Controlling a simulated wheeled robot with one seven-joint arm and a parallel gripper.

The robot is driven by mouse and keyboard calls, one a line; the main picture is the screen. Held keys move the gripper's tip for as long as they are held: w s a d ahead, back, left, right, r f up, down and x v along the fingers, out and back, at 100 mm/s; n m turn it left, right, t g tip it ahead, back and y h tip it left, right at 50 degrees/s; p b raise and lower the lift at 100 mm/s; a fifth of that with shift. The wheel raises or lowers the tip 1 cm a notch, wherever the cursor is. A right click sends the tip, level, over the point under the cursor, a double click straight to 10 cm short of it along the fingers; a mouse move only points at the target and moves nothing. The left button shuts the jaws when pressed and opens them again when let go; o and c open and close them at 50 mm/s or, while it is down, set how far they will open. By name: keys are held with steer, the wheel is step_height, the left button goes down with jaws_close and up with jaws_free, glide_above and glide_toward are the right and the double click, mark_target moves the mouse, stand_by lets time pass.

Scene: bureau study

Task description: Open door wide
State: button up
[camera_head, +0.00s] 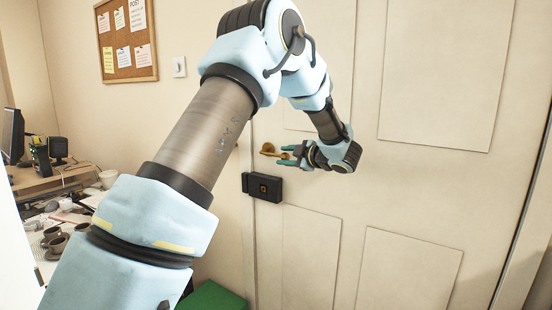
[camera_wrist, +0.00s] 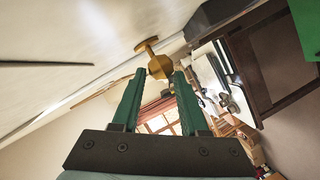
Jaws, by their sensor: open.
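A white panelled door (camera_head: 385,190) fills the right half of the head view and looks shut. Its brass handle (camera_head: 268,150) sticks out near the door's left edge, above a black lock box (camera_head: 265,187). My gripper (camera_head: 284,158) is at the handle, with its green fingers pointing left. In the wrist view the brass handle (camera_wrist: 158,66) shows just beyond and between the tips of my open gripper (camera_wrist: 158,78). I cannot tell whether the fingers touch it. The door's surface (camera_wrist: 70,50) runs along the upper left of the wrist view.
A cluttered desk (camera_head: 50,183) with a monitor and cups stands at the left. A corkboard (camera_head: 127,40) and a light switch (camera_head: 179,66) are on the wall left of the door. A green box (camera_head: 212,296) stands on the floor near the door's lower left.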

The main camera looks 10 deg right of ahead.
mark_target(280, 156)
steer(key=shift+x, duration=2.55)
jaws_close()
